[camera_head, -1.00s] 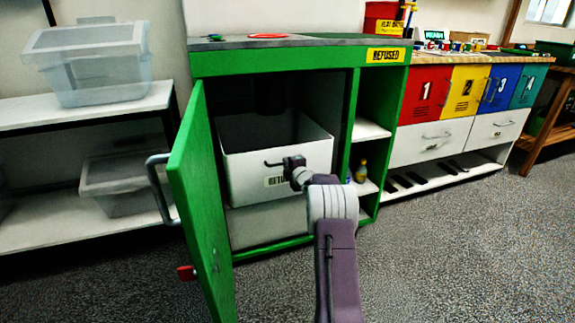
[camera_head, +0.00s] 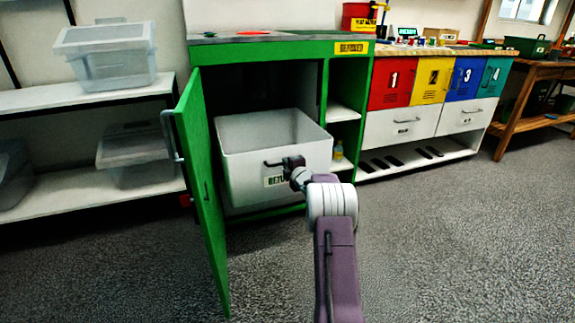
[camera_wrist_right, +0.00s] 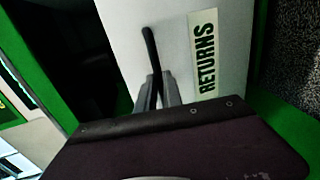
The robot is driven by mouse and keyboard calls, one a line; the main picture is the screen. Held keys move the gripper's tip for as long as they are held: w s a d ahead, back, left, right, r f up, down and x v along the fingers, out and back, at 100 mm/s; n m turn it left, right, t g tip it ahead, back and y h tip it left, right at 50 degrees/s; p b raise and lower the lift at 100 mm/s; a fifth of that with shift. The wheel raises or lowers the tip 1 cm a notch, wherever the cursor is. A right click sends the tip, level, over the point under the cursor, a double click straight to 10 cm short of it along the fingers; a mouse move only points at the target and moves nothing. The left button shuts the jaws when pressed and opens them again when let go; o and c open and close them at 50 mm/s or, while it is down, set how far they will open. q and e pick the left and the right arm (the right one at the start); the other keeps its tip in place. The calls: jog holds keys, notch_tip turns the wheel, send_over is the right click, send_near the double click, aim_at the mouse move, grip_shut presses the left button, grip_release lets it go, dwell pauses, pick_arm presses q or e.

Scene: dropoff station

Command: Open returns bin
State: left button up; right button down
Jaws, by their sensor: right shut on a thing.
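The white returns bin (camera_head: 235,172) is pulled partly out of the green cabinet (camera_head: 262,52), and its inside shows from above. It also shows in the right wrist view (camera_wrist_right: 180,45) with its RETURNS label (camera_wrist_right: 205,52). My right gripper (camera_head: 283,163) is at the bin's front. It is shut on the dark bar handle (camera_wrist_right: 150,50), seen between its fingers (camera_wrist_right: 157,90) in the right wrist view. The green cabinet door (camera_head: 203,190) stands wide open to the left, with a grey handle (camera_head: 171,134). My left gripper is not in view.
A white shelf (camera_head: 90,97) with clear lidded boxes (camera_head: 105,55) stands at the left. Numbered coloured lockers (camera_head: 395,82) over white drawers (camera_head: 400,126) stand at the right. The grey floor (camera_head: 450,240) at the front right is clear.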

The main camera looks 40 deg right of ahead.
jog(key=shift+s, duration=0.15)
jog(key=c, duration=1.5)
grip_release()
jog(key=p+v, duration=0.3)
jog(key=v, duration=0.6)
